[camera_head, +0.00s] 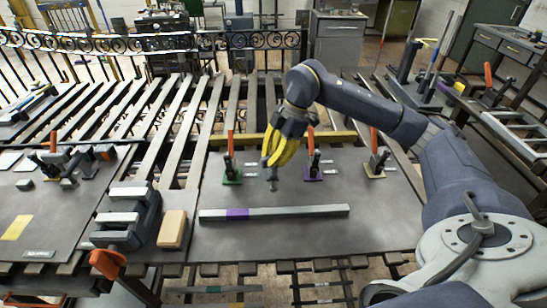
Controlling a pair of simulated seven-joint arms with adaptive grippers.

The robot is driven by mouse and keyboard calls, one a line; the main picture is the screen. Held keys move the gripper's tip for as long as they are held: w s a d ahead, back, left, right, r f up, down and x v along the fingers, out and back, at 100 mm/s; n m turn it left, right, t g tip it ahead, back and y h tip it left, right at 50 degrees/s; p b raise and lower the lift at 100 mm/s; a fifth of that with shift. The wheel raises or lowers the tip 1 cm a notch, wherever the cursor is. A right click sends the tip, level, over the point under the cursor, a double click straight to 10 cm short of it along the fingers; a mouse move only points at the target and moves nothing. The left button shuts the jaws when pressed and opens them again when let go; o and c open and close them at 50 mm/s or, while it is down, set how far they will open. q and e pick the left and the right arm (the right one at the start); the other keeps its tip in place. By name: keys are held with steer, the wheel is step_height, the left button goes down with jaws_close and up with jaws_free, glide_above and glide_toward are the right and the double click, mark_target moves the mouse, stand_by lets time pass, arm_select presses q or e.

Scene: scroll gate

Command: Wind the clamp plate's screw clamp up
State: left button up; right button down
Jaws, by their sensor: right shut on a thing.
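The clamp plate (345,235) is a dark grey sheet across the middle of the bench. My right gripper (270,163) comes in from the right and points down over the plate, its yellow fingers shut on a slim dark grey upright piece (272,181), which looks like the screw clamp. The fingers hide its upper part, and I cannot tell how high its screw stands. A grey bar (305,211) with a purple band lies on the plate in front of it. My left gripper is not in view.
Toggle clamps with orange handles stand on green (231,174), purple (313,174) and yellow (375,170) bases near the gripper. A wooden block (172,229) and a grey vise-like fixture (125,218) sit at left. The plate's front right is clear.

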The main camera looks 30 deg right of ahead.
steer(key=n+g, duration=0.1)
steer(key=n, duration=0.2)
steer(key=shift+n, duration=0.4)
steer(key=n+g+h, duration=0.1)
steer(key=n+g, duration=0.1)
steer(key=n, duration=0.2)
steer(key=shift+n, duration=0.3)
steer(key=n+g+h, duration=0.1)
steer(key=n, duration=0.2)
steer(key=shift+n, duration=0.3)
steer(key=n, duration=0.2)
steer(key=n+h, duration=0.1)
steer(key=n, duration=0.1)
steer(key=shift+g+h, duration=0.3)
steer(key=n+h, duration=0.1)
steer(key=n, duration=0.4)
steer(key=shift+h, duration=0.4)
steer(key=n+h, duration=0.1)
steer(key=n, duration=0.2)
steer(key=shift+n, duration=0.3)
steer(key=n+t+h, duration=0.1)
steer(key=n, duration=0.3)
steer(key=shift+n+h, duration=0.3)
steer(key=shift+h, duration=0.1)
steer(key=shift+n+t+h, duration=0.3)
steer(key=shift+n+t, duration=0.5)
steer(key=shift+n, duration=1.1)
steer(key=shift+f, duration=0.1)
